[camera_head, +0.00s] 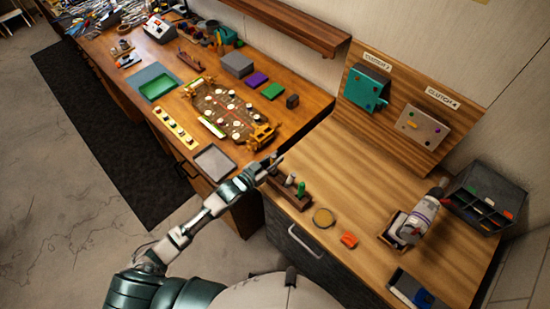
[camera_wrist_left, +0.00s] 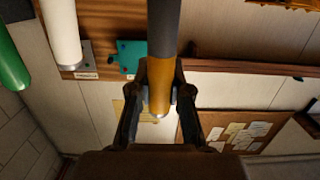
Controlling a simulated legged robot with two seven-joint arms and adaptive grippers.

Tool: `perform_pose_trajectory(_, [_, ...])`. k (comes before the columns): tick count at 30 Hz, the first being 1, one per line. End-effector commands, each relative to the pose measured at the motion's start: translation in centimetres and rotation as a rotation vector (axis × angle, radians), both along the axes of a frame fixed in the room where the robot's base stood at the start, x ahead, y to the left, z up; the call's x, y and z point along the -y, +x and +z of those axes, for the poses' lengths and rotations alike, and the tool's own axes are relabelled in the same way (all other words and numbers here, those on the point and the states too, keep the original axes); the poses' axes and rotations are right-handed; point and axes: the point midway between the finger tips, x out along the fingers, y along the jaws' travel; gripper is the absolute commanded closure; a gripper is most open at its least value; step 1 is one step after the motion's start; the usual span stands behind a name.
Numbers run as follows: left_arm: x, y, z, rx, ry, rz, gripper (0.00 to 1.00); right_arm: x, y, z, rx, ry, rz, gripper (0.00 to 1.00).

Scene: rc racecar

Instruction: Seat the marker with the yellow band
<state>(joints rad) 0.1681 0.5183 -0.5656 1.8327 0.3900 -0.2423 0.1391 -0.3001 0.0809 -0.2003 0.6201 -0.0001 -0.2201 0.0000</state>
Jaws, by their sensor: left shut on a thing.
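In the head view my left gripper (camera_head: 270,164) is above the left end of a dark wooden rack (camera_head: 291,196). A white marker (camera_head: 290,180) and a green marker (camera_head: 301,188) stand upright in the rack. In the left wrist view the left gripper (camera_wrist_left: 158,100) is shut on a dark grey marker with a yellow-orange band (camera_wrist_left: 160,80). The white marker (camera_wrist_left: 62,32) and green marker (camera_wrist_left: 12,60) show beside it at the left. The held marker's far end is cut off by the picture edge. My right gripper is not in view.
A round tan disc (camera_head: 323,218) and an orange block (camera_head: 348,240) lie right of the rack. A white striped object (camera_head: 420,215) stands in a small wooden tray. A black sorting bin (camera_head: 487,197) is at the far right. Bare tabletop lies behind the rack.

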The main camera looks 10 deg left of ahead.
Motion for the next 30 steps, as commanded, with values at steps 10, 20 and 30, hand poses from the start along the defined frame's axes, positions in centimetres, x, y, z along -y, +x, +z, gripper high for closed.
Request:
perform_pose_trajectory(10, [0.0, 0.0, -1.0, 0.0, 0.0, 0.0, 1.0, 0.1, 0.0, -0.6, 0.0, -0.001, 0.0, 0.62])
perform_pose_trajectory(20, [0.0, 0.0, -1.8, 0.0, 0.0, 0.0, 1.0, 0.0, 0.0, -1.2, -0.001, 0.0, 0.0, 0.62])
perform_pose_trajectory(30, [0.0, 0.0, -2.6, 0.0, 0.0, 0.0, 1.0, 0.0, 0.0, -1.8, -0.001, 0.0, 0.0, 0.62])
